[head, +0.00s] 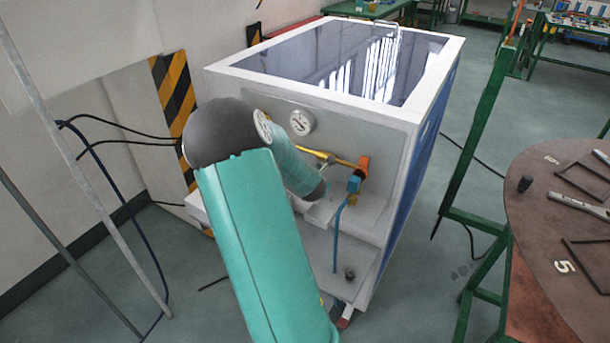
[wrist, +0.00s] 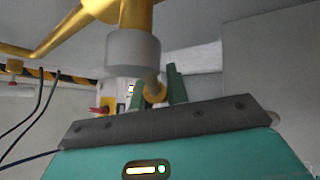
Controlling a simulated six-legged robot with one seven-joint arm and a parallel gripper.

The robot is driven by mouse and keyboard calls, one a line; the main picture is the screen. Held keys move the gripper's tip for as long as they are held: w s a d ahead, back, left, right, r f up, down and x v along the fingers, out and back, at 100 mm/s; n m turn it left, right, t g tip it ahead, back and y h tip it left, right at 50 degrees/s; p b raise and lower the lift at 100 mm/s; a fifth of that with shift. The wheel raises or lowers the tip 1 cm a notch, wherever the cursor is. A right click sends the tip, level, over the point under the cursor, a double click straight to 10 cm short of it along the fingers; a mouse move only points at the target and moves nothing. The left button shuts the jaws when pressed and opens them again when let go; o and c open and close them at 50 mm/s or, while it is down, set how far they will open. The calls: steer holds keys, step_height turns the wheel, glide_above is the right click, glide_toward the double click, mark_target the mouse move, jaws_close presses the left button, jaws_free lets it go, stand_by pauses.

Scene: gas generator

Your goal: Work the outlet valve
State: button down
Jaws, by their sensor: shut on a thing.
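The outlet valve's pipework is on the front of a white gas generator (head: 385,150) in the head view. A yellow pipe (head: 343,161) runs there to an orange-red part (head: 364,163) with a blue part (head: 354,184) below. In the wrist view the yellow pipe (wrist: 75,22) meets a grey cylinder (wrist: 133,52), with a short grey stem (wrist: 151,80) and a yellow ring below it. My gripper (wrist: 156,94) has its green fingers either side of that stem end and is shut on it. In the head view my arm hides the gripper.
A round gauge (head: 301,122) sits on the generator front above the pipe. A blue hose (head: 337,235) hangs below the blue part. A brown round table (head: 540,220) with tools stands at right, by a green frame (head: 478,140). Grey floor (head: 445,265) lies between.

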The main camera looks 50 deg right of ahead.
steer(key=shift+s+d+f+n+g, duration=0.1)
steer(key=shift+s+f+n+g, duration=0.15)
steer(key=shift+s+n+g, duration=0.45)
steer(key=shift+s+f+n+g, duration=0.2)
steer(key=shift+s+n+g, duration=0.1)
steer(key=shift+s+g, duration=0.8)
steer(key=shift+w, duration=0.1)
steer(key=c, duration=1.4)
jaws_free()
steer(key=shift+o, duration=0.2)
steer(key=shift+d, duration=0.1)
